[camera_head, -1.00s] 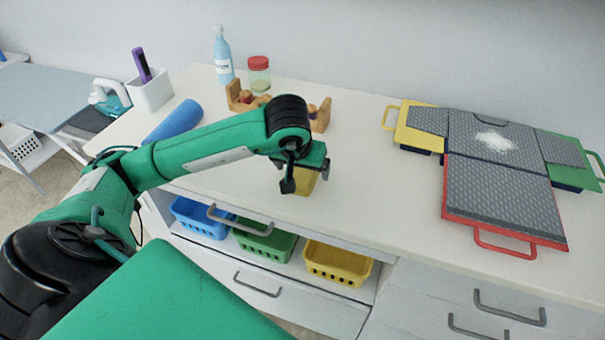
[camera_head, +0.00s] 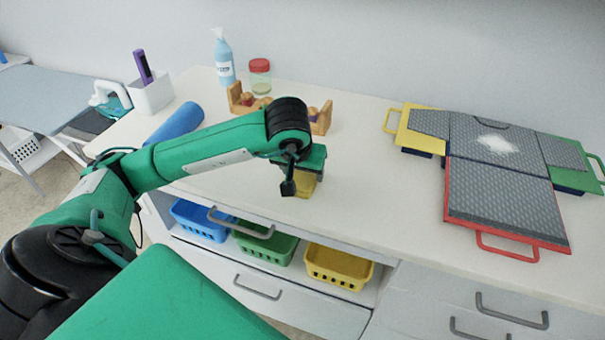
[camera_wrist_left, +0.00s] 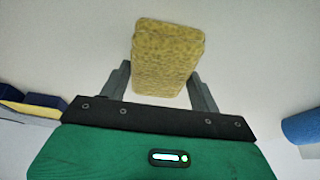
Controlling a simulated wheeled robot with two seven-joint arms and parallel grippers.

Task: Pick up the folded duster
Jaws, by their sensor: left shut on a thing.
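The folded duster, a yellow speckled block (camera_wrist_left: 166,58), is between the two grey fingers of my left gripper (camera_wrist_left: 160,88) in the left wrist view. The gripper is shut on it. In the head view the duster (camera_head: 305,187) shows just below the left gripper (camera_head: 298,180), over the front part of the white counter. The gripper and wrist hide part of it there. I cannot tell whether the duster touches the counter. My right gripper is not in view.
A wooden holder (camera_head: 321,119) stands behind the gripper, with a jar (camera_head: 259,77) and a spray bottle (camera_head: 223,58) behind. A blue roll (camera_head: 175,122) lies left. Grey-topped panels, one with white powder (camera_head: 495,143), lie right. The counter between is clear. Coloured baskets (camera_head: 338,265) sit below.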

